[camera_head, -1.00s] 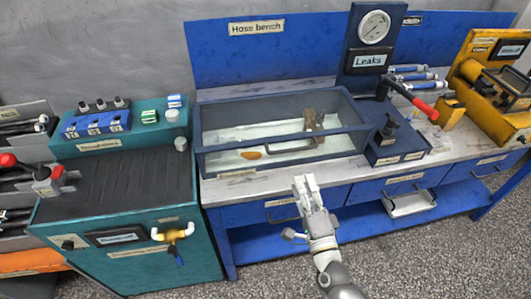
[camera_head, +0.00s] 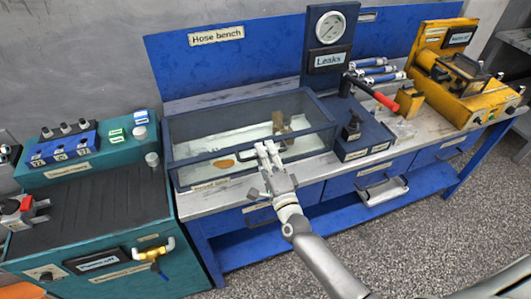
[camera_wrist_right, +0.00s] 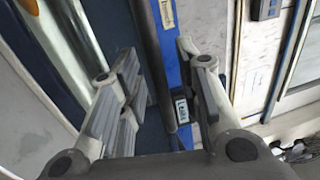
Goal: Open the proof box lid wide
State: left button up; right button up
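The proof box (camera_head: 325,142) is a dark blue, glass-sided tank on the hose bench, with clear liquid, an orange oval piece and a brown metal part visible inside. Its lid (camera_head: 215,154) appears to lie flat and closed. My right gripper (camera_head: 267,148) is at the middle of the box's front upper edge. In the right wrist view, the gripper's fingers (camera_wrist_right: 158,85) are apart, with a dark bar (camera_wrist_right: 148,45) along the box front running between them. I cannot tell whether either finger touches the bar. My left gripper is not in view.
A teal cabinet (camera_head: 90,215) with a yellow valve (camera_head: 155,250) stands at the left. A gauge panel marked Leaks (camera_head: 330,58), a red-handled lever (camera_head: 385,100) and a yellow machine (camera_head: 455,85) are to the right. The floor in front is clear.

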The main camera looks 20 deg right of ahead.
grip_shut()
dwell(0.4)
